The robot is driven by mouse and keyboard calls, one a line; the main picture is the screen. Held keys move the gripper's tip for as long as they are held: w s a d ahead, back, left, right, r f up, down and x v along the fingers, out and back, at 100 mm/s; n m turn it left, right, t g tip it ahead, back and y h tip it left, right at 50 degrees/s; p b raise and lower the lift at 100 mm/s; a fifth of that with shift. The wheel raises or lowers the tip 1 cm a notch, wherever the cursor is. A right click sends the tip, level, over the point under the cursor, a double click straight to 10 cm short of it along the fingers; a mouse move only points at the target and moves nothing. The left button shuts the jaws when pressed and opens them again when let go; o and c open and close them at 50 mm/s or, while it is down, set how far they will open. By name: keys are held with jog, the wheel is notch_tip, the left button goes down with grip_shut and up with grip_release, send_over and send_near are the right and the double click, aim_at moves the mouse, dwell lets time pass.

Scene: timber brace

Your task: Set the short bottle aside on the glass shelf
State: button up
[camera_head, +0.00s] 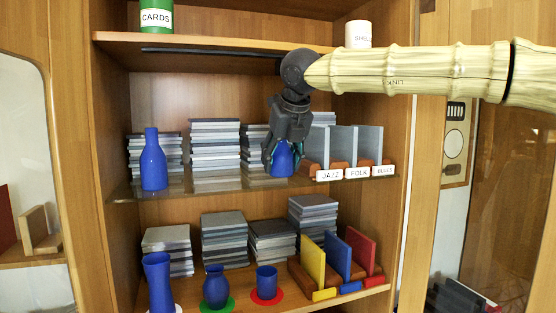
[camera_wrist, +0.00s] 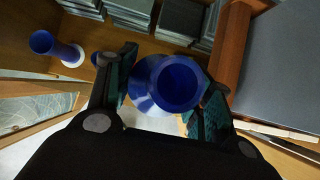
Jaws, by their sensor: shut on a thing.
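The short bottle (camera_head: 284,160) is blue and stands upright at the right part of the glass shelf (camera_head: 215,189). My gripper (camera_head: 284,150) comes down from above and is shut on it, with fingers on both sides. In the wrist view the bottle (camera_wrist: 176,82) shows from above, its round mouth between the two fingers (camera_wrist: 165,95). Its base is at about the glass level; I cannot tell whether it touches the glass. A taller blue bottle (camera_head: 153,160) stands upright at the left of the same shelf.
Grey stacks (camera_head: 215,150) stand behind on the glass shelf. Labelled dividers (camera_head: 342,150) stand close to the right of my gripper. The shelf below holds a blue vase (camera_head: 159,283), a round blue bottle (camera_head: 215,288) and a blue cup (camera_head: 267,281). The glass between the two bottles is clear in front.

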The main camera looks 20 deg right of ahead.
aim_at(276, 161)
jog(key=w+p, duration=0.1)
jog(key=w, duration=0.2)
jog(key=shift+w+a+r, duration=0.1)
jog(key=shift+w, duration=0.15)
jog(key=shift+w+f+p, duration=0.1)
jog(key=shift+f+p, duration=0.15)
jog(key=shift+p, duration=0.1)
jog(key=shift+f, duration=0.55)
jog(key=shift+f, duration=0.15)
jog(key=o, duration=1.2)
jog(key=shift+c, duration=0.2)
jog(key=b+v, duration=0.2)
jog(key=v, duration=1)
